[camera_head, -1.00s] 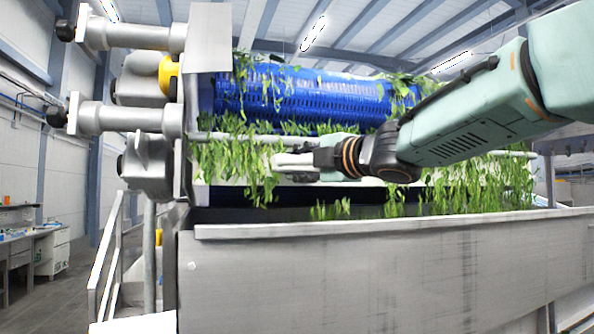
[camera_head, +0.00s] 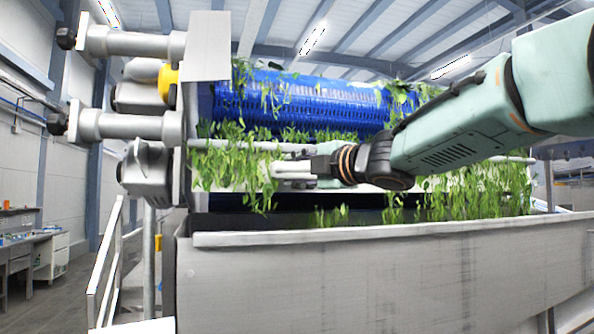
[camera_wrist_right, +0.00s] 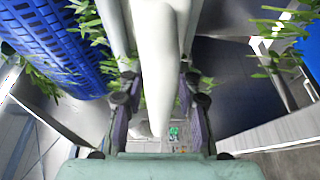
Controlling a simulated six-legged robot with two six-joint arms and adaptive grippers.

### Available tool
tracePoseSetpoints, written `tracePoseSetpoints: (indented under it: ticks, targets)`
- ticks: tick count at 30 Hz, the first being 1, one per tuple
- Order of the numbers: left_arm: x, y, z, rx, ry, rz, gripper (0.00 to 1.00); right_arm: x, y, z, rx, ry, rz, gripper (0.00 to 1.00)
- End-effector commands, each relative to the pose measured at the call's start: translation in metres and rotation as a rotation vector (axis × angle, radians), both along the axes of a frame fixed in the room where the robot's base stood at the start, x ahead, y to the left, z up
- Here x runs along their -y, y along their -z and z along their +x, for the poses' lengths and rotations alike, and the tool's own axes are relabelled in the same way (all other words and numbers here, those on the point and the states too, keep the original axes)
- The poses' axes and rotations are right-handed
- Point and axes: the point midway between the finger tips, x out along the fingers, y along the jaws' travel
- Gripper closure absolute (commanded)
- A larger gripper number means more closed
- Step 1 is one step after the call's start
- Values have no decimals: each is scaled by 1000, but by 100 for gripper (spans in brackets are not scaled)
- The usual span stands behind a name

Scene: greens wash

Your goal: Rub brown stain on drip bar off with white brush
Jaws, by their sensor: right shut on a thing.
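My right gripper (camera_head: 298,167) reaches in from the right, in front of the machine below the blue drum. It is shut on the white brush (camera_wrist_right: 155,55), whose long pale body runs between the two fingers in the right wrist view. In the head view only a pale end (camera_head: 290,170) shows at the fingertips. The drip bar (camera_head: 235,144) looks to be the grey bar running across under the drum, partly behind leaves and my gripper. I cannot tell whether the brush touches it. No brown stain can be made out. My left gripper is not in view.
The blue drum (camera_head: 310,105) carries green leaves, and more leaves (camera_head: 235,175) hang below it. A grey trough wall (camera_head: 380,280) stands in front. Motor housings (camera_head: 145,170) stick out at the left. A pale rail (camera_head: 108,250) stands at lower left.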

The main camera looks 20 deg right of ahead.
Motion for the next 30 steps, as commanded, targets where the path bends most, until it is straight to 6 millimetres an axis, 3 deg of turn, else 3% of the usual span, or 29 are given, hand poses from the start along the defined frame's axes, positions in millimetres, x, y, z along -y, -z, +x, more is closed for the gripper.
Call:
tracePoseSetpoints:
  ticks: [30]
  targets:
    - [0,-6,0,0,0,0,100,-1,0,16,0,0,0,100]
